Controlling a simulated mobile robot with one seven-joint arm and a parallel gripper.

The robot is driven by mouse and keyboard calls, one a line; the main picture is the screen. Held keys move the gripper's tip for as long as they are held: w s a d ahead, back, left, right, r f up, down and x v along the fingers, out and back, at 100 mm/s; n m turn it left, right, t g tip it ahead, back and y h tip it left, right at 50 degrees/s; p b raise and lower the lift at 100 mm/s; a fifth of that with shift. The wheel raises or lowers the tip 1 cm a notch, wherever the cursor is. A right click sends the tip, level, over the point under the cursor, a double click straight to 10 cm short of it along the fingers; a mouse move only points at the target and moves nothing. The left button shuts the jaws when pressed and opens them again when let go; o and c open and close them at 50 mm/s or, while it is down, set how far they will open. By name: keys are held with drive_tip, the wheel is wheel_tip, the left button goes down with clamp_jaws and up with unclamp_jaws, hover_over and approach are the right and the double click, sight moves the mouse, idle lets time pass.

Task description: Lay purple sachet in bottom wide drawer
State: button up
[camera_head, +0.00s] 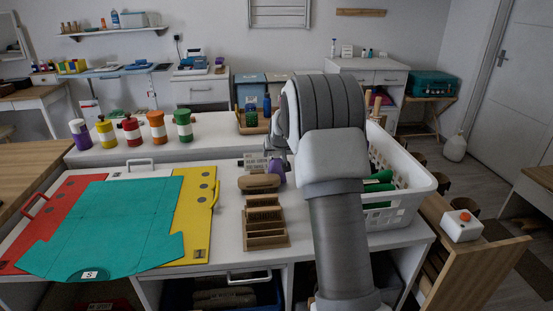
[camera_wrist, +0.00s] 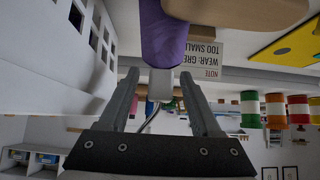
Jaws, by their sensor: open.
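A purple object (camera_head: 276,168), probably the purple sachet, shows beside my arm on the white worktop, partly hidden. In the wrist view the purple sachet (camera_wrist: 163,38) lies just beyond the fingertips, roughly centred between them. My gripper (camera_wrist: 156,76) is open, with a gap between its two fingers; I cannot tell if either touches the purple surface. In the head view my arm mostly hides the gripper. Below the worktop's front edge, a white handle (camera_head: 249,277) sits above a dark compartment with contents. I cannot tell which drawer is the bottom wide one.
A brown brush-like block (camera_head: 259,183) and a wooden rack (camera_head: 265,228) stand left of my arm. A white basket (camera_head: 407,200) with green items is at the right. A teal sheet (camera_head: 110,225) covers the left worktop. A printed note card (camera_wrist: 206,60) is close to the purple object.

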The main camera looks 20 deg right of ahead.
drive_tip(key=shift+w+d+f, duration=0.1)
drive_tip(key=shift+w+f, duration=0.2)
clamp_jaws()
